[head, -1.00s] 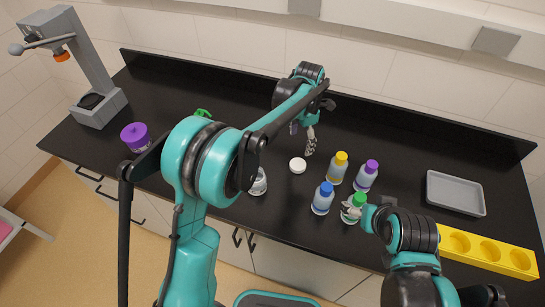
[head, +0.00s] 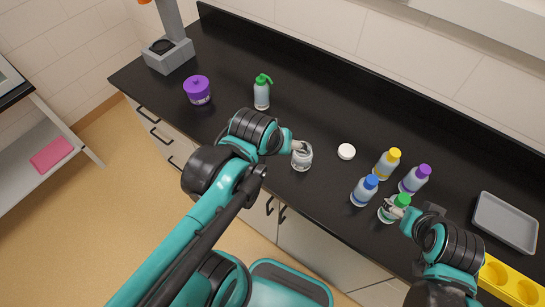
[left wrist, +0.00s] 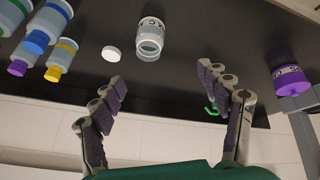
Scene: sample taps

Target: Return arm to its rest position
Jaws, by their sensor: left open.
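My left arm comes in from the lower left in the head view. Its gripper (head: 296,147) is beside an open clear glass jar (head: 302,158) at the counter's front edge and partly overlaps it in the picture. In the left wrist view the left gripper (left wrist: 160,76) has its fingers spread with nothing between them, and the jar (left wrist: 150,38) stands beyond the fingertips, apart from them. My right gripper (head: 393,210) is at the green-capped bottle (head: 398,205); whether its fingers are closed on it is too small to tell.
A white lid (head: 346,151), blue-capped (head: 364,191), yellow-capped (head: 386,165) and purple-capped (head: 414,180) bottles stand right of the jar. A green-topped spray bottle (head: 262,93) and purple-lidded jar (head: 197,90) are left. A grey tray (head: 505,222) and yellow rack (head: 507,283) are far right.

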